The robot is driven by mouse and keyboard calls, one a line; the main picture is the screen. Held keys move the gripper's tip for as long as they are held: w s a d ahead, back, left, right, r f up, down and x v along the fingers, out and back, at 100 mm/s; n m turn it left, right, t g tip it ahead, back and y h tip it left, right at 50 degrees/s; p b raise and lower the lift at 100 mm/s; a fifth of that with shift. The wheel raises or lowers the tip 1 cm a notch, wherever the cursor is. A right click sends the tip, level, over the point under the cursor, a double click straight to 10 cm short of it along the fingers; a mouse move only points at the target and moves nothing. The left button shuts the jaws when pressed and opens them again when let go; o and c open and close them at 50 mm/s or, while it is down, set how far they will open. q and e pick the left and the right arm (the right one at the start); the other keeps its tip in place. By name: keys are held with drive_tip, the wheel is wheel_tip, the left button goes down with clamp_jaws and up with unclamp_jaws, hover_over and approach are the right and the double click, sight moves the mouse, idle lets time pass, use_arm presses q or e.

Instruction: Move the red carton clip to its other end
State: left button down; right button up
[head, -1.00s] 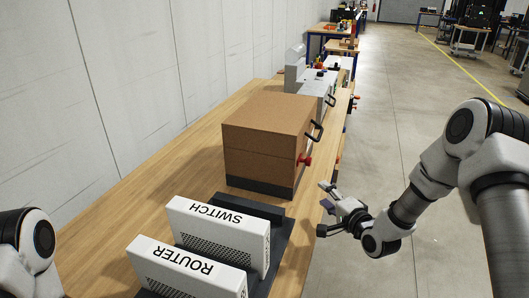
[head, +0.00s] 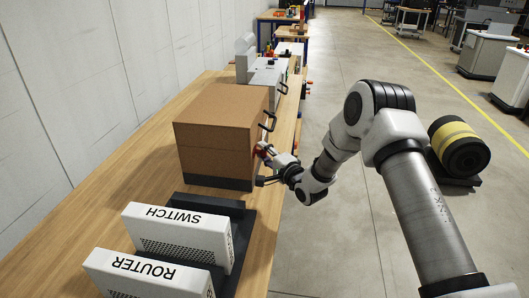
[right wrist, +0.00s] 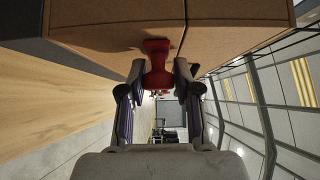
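The red clip (head: 259,148) sits on the right side of the brown carton (head: 213,135), near its front corner, below a dark handle. In the right wrist view the red clip (right wrist: 157,62) stands out from the carton side (right wrist: 105,30). My right gripper (head: 266,165) is at the clip. In the right wrist view its two fingers (right wrist: 159,70) are spread on either side of the clip, with narrow gaps, so it looks open. My left gripper is not in view.
A white switch box (head: 180,232) and a router box (head: 145,275) stand on a dark base in front of the carton. Grey equipment (head: 262,72) stands behind it on the wooden bench (head: 105,160).

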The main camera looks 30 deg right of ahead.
clamp_jaws()
drive_tip(key=w+d+b, duration=0.2)
drive_tip(key=w, duration=0.1)
drive_tip(key=shift+d+f, duration=0.2)
drive_tip(key=shift+r, duration=0.3)
drive_tip(key=o, duration=0.5)
unclamp_jaws()
drive_tip(key=shift+o, duration=1.3)
drive_tip(key=shift+w, duration=0.1)
drive_tip(key=shift+w+f, duration=0.1)
drive_tip(key=shift+f, duration=0.1)
drive_tip(key=s+d, duration=0.1)
drive_tip(key=s, duration=1.1)
drive_tip(key=shift+d, duration=0.35)
